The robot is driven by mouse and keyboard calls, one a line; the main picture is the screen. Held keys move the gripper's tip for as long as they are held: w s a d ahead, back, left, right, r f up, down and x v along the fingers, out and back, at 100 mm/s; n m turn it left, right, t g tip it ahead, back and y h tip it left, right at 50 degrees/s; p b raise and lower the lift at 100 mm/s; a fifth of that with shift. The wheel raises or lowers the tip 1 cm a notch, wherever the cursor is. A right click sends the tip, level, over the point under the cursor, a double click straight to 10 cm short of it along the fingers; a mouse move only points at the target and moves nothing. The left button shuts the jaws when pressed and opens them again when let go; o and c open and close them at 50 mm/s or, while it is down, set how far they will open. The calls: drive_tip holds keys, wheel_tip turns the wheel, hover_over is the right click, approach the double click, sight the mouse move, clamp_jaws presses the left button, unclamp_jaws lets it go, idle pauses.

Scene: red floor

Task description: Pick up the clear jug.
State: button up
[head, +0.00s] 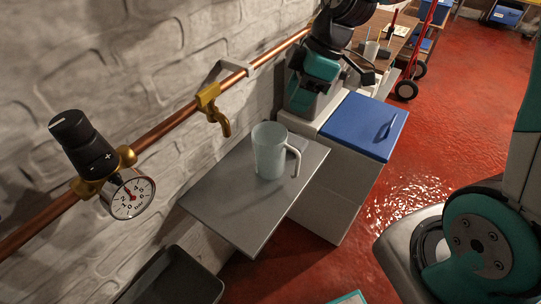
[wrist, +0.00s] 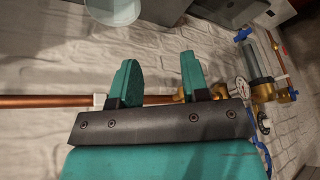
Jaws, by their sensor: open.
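The clear jug (head: 269,152) stands upright on a grey shelf (head: 235,205) in the head view, its handle towards the right. In the wrist view a pale rounded shape at the top edge looks like the jug (wrist: 112,10), partly cut off. My gripper (wrist: 158,72) shows there with two teal fingers apart and nothing between them. In the head view, teal and black arm parts hang behind and to the right of the jug, apart from it; the fingertips are hard to make out.
A brass tap (head: 212,108) on a copper pipe (head: 165,128) sticks out of the brick wall close to the jug. A pressure gauge (head: 132,198) is further left. A blue-lidded white box (head: 365,124) stands right of the shelf. Red floor is open at right.

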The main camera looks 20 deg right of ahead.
wheel_tip(320, 180, down, 3)
drive_tip(key=w+d+n, duration=0.1)
drive_tip(key=w+d, duration=0.1)
drive_tip(key=w, duration=0.1)
approach(267, 160)
drive_tip(key=shift+n, duration=0.3)
drive_tip(key=shift+p+x, duration=0.95)
drive_tip(key=shift+x, duration=2.25)
drive_tip(key=shift+w+d, duration=0.1)
drive_tip(key=shift+d, duration=0.1)
clamp_jaws()
